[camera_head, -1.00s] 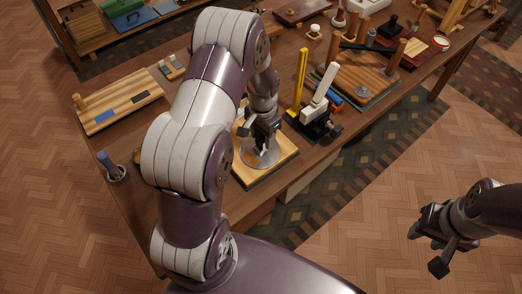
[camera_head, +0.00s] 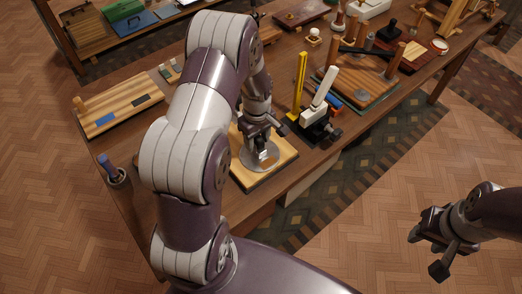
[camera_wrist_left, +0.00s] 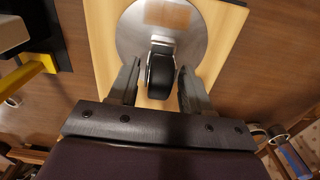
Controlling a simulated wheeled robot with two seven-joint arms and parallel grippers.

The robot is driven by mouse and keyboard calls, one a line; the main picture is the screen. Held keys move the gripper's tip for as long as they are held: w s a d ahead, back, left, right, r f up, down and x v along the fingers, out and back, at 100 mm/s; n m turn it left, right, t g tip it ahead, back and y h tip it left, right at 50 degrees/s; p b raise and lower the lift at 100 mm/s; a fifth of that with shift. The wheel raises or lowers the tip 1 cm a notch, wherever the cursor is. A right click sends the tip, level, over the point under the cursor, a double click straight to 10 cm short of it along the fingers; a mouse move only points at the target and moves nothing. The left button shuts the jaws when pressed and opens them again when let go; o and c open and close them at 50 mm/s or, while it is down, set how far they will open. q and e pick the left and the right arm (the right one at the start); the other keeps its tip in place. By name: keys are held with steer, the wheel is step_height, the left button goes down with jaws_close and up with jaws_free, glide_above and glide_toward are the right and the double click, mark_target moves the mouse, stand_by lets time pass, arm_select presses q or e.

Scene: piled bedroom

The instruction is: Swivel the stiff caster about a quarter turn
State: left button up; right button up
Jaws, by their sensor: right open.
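The caster (camera_wrist_left: 160,77) has a dark wheel in a light metal fork, on a round silver plate (camera_wrist_left: 128,38) fixed to a light wooden board (camera_wrist_left: 97,22). In the head view the plate (camera_head: 250,160) lies near the table's front edge, with the caster partly hidden by my gripper. My left gripper (camera_head: 263,138) points down at it. In the left wrist view its fingers are apart, one on each side of the wheel, with narrow gaps showing. My right gripper (camera_head: 425,252) is open and empty above the floor at the right.
A black base with a white lever (camera_head: 319,95) and a yellow upright bar (camera_head: 299,80) stand just right of the board. A wooden board with peg (camera_head: 120,105) and a cup (camera_head: 118,177) lie at the left. More objects crowd the table's far end.

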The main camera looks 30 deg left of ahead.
arm_select(q)
steer(key=o, duration=1)
steer(key=shift+c, duration=0.2)
step_height(320, 180, up, 7)
steer(key=p, duration=0.6)
steer(key=shift+r, duration=0.15)
steer(key=shift+f+m, duration=0.2)
steer(key=shift+m, duration=0.4)
steer(key=s+d+r+m+t, duration=0.1)
steer(key=s+d+r+m, duration=0.8)
steer(key=s+r+m, duration=0.2)
steer(key=shift+s+d+r+m, duration=0.2)
steer(key=shift+s+r+m, duration=0.15)
steer(key=shift+s+m, duration=0.4)
